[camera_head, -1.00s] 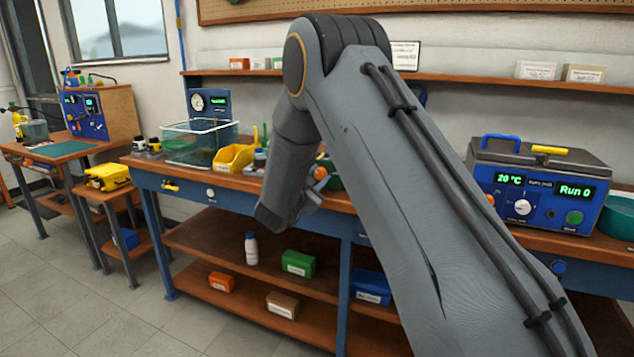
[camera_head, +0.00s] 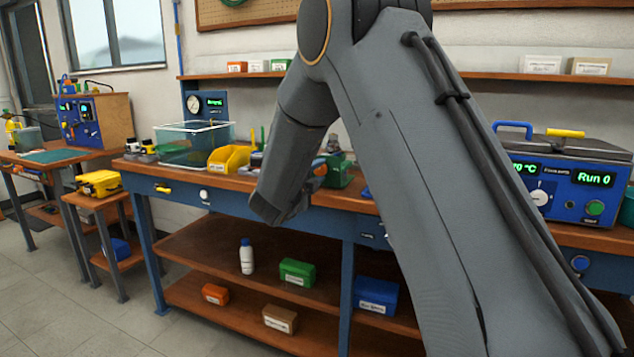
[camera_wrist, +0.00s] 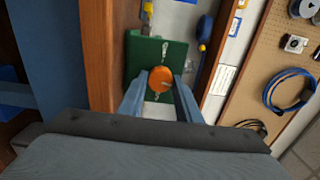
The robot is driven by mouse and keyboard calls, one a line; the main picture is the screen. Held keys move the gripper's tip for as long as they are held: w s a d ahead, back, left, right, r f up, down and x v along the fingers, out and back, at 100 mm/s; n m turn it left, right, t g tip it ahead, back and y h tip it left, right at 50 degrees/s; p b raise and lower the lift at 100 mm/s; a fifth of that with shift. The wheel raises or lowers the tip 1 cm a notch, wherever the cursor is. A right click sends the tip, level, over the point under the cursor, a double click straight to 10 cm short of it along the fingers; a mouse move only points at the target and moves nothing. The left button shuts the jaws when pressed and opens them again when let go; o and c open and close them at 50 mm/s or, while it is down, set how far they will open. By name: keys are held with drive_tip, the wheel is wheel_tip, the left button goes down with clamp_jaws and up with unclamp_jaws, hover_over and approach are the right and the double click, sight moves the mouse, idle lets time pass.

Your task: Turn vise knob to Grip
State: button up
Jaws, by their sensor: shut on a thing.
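The green vise (camera_wrist: 172,56) fills the middle of the wrist view, with its round orange knob (camera_wrist: 160,80) at its front. Words are printed on the vise above and below the knob, too small and turned to read. My gripper (camera_wrist: 160,88) has its two grey-blue fingers on either side of the knob and is shut on it. In the head view the green vise (camera_head: 341,172) stands on the workbench, partly hidden behind my wrist and forearm.
The wooden workbench (camera_head: 228,181) holds a yellow bin (camera_head: 229,159) and a clear tank (camera_head: 187,146) left of the vise. A blue machine (camera_head: 567,185) stands at right. The lower shelf (camera_head: 195,290) carries small boxes; floor at left is clear.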

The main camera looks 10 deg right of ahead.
drive_tip(key=m+b, duration=0.4)
drive_tip(key=b, duration=0.1)
drive_tip(key=shift+w+f+m, duration=0.1)
drive_tip(key=shift+f+m, duration=0.15)
drive_tip(key=shift+m, duration=0.05)
drive_tip(key=m+b, duration=0.3)
drive_tip(key=b, duration=0.2)
drive_tip(key=shift+a+m+b, duration=0.1)
drive_tip(key=shift+m+b, duration=0.25)
drive_tip(key=shift+m, duration=0.05)
drive_tip(key=m+b, duration=0.4)
drive_tip(key=b, duration=0.2)
drive_tip(key=shift+f+b, duration=0.1)
drive_tip(key=shift+b, duration=0.25)
drive_tip(key=m+b, duration=0.3)
drive_tip(key=b, duration=0.1)
drive_tip(key=shift+b, duration=0.3)
drive_tip(key=shift+r+m, duration=0.2)
drive_tip(key=shift+m, duration=0.1)
drive_tip(key=o, duration=1.1)
drive_tip(key=shift+c, duration=0.2)
